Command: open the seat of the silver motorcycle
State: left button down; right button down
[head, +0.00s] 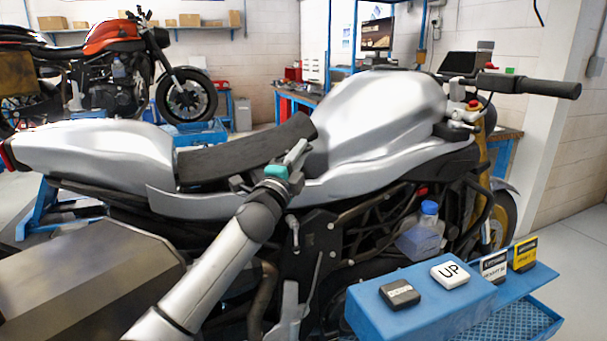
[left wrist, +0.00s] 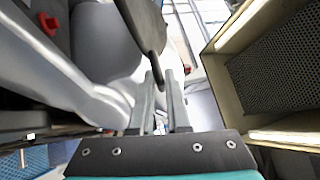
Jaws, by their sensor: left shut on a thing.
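The silver motorcycle (head: 376,112) stands across the middle of the head view, its tail at the left and handlebar at the right. Its black seat (head: 232,153) lies between the silver tail and the tank. The seat's right end sits higher than its left end, against the tank's rear. My left gripper (head: 298,152) is at the near edge of the seat's right end. In the left wrist view, its two fingers (left wrist: 161,105) close around the end of a dark, thin piece (left wrist: 147,28), which looks like the seat's edge.
A large metal box (head: 85,275) fills the lower left. An orange motorcycle (head: 95,65) stands behind on the left.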

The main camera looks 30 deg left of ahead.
pick_arm(q)
jog(key=s+a+r+n+t+y+b, duration=0.1)
jog(key=s+a+r+n+y, duration=0.1)
jog(key=r+n+y, duration=0.3)
jog(key=s+a+r+n+t+b, duration=0.1)
jog(key=s+a+r+n+t, duration=0.15)
jog(key=r, duration=0.45)
jog(key=s+a+r+n+g+y+b, duration=0.1)
jog(key=s+a+r+n+g+y, duration=0.5)
jog(key=n, duration=0.8)
jog(key=shift+s+a+r+n+y, duration=0.5)
jog(key=shift+s+a+y, duration=1.05)
jog(key=shift+s+y, duration=1.4)
jog(key=shift+w+r+y, duration=0.15)
jog(key=shift+w+y, duration=0.3)
jog(key=c, duration=0.9)
grip_release()
jog(key=shift+m, duration=0.25)
